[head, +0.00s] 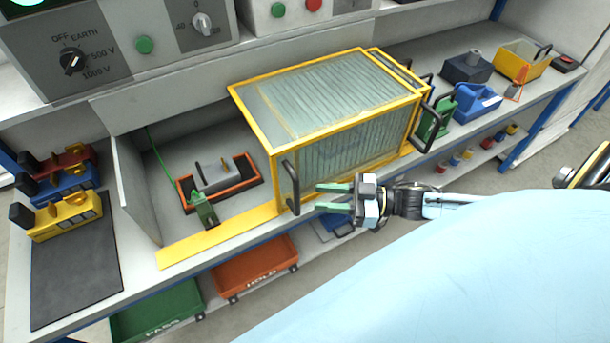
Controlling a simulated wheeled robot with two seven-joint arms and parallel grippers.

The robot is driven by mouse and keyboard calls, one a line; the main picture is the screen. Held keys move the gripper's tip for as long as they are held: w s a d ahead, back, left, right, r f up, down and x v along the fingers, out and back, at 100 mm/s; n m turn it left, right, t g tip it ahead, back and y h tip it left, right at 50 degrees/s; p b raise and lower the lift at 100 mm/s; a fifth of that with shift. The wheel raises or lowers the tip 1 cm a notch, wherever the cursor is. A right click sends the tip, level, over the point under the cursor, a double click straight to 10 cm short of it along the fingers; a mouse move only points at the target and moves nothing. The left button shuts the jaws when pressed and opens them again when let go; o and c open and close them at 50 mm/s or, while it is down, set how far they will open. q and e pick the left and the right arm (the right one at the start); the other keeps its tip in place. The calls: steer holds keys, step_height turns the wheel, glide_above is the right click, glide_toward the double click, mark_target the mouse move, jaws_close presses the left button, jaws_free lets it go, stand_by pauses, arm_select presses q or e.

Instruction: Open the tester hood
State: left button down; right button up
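The tester hood (335,140) is a clear ribbed box in a yellow frame, in the middle of the bench. It stands over the right part of the tester; the left part, with a grey unit in an orange-edged nest (245,165), is uncovered. A dark bar handle (290,187) is on the hood's near left corner. My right gripper (330,198) is in front of the hood, just right of this handle. Its two green fingers point left and are apart, with nothing visible between them. The fingertips look close to the handle; contact cannot be told. My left gripper is not in view.
A green clamp (203,208) stands by the nest. A dark mat (75,265) and coloured units lie at left. Green PASS (160,312) and orange HOLD (255,268) bins sit below. A blue container (475,103) and a yellow bin (520,62) stand at right.

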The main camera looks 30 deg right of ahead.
steer(key=v, duration=0.6)
steer(key=shift+s+d, duration=0.15)
steer(key=shift+d, duration=0.05)
